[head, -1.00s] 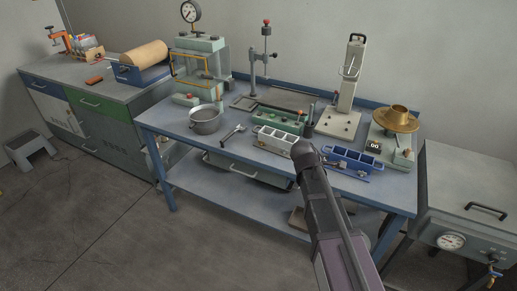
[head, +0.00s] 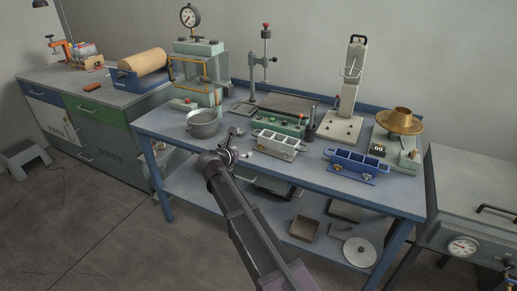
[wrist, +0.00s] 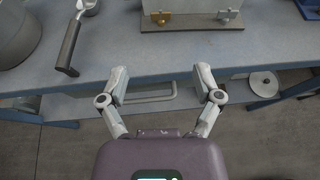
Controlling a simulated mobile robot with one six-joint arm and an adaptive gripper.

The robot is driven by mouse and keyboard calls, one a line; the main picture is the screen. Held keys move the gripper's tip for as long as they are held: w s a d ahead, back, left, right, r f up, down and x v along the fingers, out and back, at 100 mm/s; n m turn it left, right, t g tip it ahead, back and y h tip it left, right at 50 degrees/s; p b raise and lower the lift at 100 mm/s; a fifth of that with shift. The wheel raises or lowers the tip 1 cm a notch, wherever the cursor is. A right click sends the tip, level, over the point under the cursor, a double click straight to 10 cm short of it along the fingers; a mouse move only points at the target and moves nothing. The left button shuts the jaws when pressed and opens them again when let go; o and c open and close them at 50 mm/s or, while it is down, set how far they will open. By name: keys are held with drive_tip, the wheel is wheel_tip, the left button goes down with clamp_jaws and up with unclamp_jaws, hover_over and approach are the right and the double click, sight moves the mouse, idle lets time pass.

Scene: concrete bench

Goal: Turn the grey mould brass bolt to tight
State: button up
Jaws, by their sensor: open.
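The grey mould (head: 277,143), a block with several compartments, stands on the blue bench near its front edge. In the wrist view its base plate (wrist: 190,24) is at the top, with a brass bolt (wrist: 160,17) at the left and a paler, silvery bolt (wrist: 227,14) at the right. How tight the brass bolt is, I cannot tell. My gripper (wrist: 161,72) is open and empty, its fingers spread near the bench's front edge, short of the bolts and apart from them. In the head view my gripper (head: 232,150) is left of the mould.
A scoop with a dark handle (wrist: 68,47) lies left of the mould, near a metal bowl (head: 203,124). The blue mould (head: 356,162) stands to the right. Bare bench top shows in front of the grey mould.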

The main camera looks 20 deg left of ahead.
sight(261, 145)
drive_tip(key=shift+w, duration=0.1)
idle(0.3)
drive_tip(key=b+x, duration=0.4)
drive_tip(key=x, duration=0.7)
drive_tip(key=shift+w+f+b, duration=0.25)
drive_tip(key=shift+f+b, duration=0.05)
drive_tip(key=shift+b, duration=0.05)
drive_tip(key=shift+b+x, duration=0.3)
drive_tip(key=shift+x, duration=0.7)
drive_tip(key=shift+r, duration=0.1)
drive_tip(key=c, duration=1.1)
